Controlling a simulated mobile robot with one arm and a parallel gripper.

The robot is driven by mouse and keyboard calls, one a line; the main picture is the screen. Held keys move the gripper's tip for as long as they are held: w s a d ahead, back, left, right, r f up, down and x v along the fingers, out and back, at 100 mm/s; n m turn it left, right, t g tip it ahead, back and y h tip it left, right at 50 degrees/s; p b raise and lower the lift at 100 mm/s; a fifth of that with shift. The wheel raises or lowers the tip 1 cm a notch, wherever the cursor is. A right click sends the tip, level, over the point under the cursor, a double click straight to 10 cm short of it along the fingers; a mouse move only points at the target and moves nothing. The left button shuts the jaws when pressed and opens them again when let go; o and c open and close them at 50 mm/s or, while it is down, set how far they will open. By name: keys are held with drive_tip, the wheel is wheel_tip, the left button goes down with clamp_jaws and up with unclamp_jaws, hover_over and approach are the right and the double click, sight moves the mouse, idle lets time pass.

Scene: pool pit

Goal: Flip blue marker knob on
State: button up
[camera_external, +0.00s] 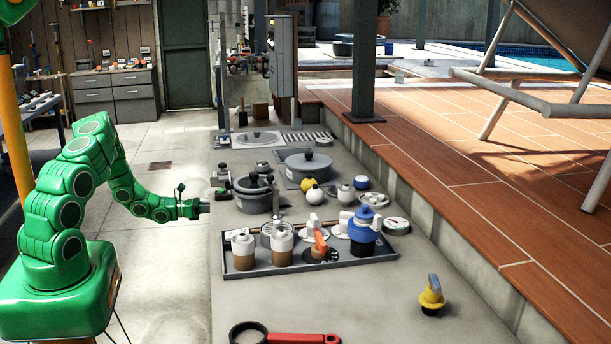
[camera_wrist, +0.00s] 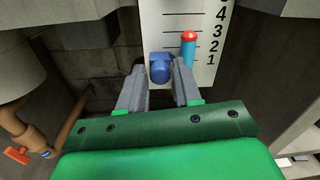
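In the wrist view, a blue knob (camera_wrist: 161,68) sits low on a white panel (camera_wrist: 203,22) with the numbers 1 to 4. A blue upright marker with a red top (camera_wrist: 188,50) is just right of it. My gripper (camera_wrist: 160,76) is open, with its two grey fingers either side of the knob in the picture. The right finger overlaps the knob's right edge in view; I cannot tell whether it touches. In the external view, my gripper (camera_external: 206,206) is at the left edge of the grey counter, and the numbered panel cannot be made out.
On the counter (camera_external: 400,300) stand a tray (camera_external: 375,256) with several jars and a blue-topped pot (camera_external: 363,228), lidded pans (camera_external: 308,168), a yellow knob (camera_external: 431,292) and a red-handled ring tool (camera_external: 295,338). In the wrist view, brown pipes (camera_wrist: 28,135) are at left.

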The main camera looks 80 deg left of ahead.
drive_tip(key=shift+w, duration=0.1)
clamp_jaws()
idle(0.3)
drive_tip(key=shift+r, duration=4.45)
unclamp_jaws()
drive_tip(key=s, duration=0.8)
drive_tip(key=shift+a, duration=0.15)
